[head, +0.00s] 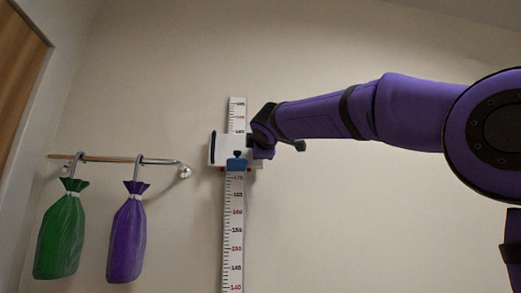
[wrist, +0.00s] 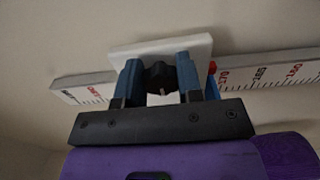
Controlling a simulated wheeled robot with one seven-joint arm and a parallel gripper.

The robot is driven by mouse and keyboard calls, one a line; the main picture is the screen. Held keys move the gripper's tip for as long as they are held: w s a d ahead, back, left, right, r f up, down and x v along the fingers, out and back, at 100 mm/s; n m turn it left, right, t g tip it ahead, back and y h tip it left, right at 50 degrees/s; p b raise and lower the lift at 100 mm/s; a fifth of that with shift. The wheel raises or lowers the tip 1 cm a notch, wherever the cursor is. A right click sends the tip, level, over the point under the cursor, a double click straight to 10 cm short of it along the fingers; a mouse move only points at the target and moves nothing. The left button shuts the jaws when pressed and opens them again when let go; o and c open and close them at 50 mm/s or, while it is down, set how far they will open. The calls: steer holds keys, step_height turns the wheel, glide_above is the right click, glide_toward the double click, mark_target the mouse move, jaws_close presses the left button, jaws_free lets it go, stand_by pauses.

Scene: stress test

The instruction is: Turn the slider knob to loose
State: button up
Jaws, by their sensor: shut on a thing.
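A white slider plate (head: 218,150) sits on a vertical ruler (head: 233,220) fixed to the wall. The plate also shows in the wrist view (wrist: 198,46). A dark lobed slider knob (wrist: 159,75) stands out from the plate. My gripper (wrist: 158,73) has its two blue fingers on opposite sides of the knob and is shut on it. In the head view the purple arm reaches in from the right to the slider. The fingers partly cover the knob's sides, and any loose or tight marking cannot be made out.
A rail (head: 110,158) on the wall at left holds a green bag (head: 60,237) and a purple bag (head: 126,247) on hooks. A wooden panel (head: 18,58) is at the upper left. The wall right of the ruler, below my arm, is clear.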

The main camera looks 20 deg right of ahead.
steer(key=o, duration=0.9)
steer(key=s, duration=0.3)
steer(key=s+a, duration=0.1)
steer(key=s, duration=0.3)
steer(key=s+a, duration=0.1)
steer(key=s, duration=0.2)
steer(key=shift+s, duration=0.35)
steer(key=s+d+f+m+g+y, duration=0.1)
steer(key=s+f+m+g, duration=0.3)
steer(key=s+f, duration=0.5)
steer(key=s+d+f+m+g+y, duration=0.1)
steer(key=s+d+f+m+g, duration=0.3)
steer(key=f, duration=1.8)
steer(key=s+d+f+m+g+y, duration=0.1)
steer(key=s+d+f+m+g, duration=0.2)
steer(key=s+f+m, duration=0.5)
steer(key=shift+s+d+f+g, duration=0.1)
steer(key=shift+s+f+g, duration=0.15)
steer(key=shift+s+f, duration=0.9)
steer(key=shift+s+f+g, duration=0.2)
steer(key=shift+s+f, duration=0.6)
steer(key=shift+f, duration=0.55)
steer(key=shift+s+d+f+g, duration=0.1)
steer(key=shift+s+f+g, duration=0.15)
steer(key=shift+s+f, duration=0.9)
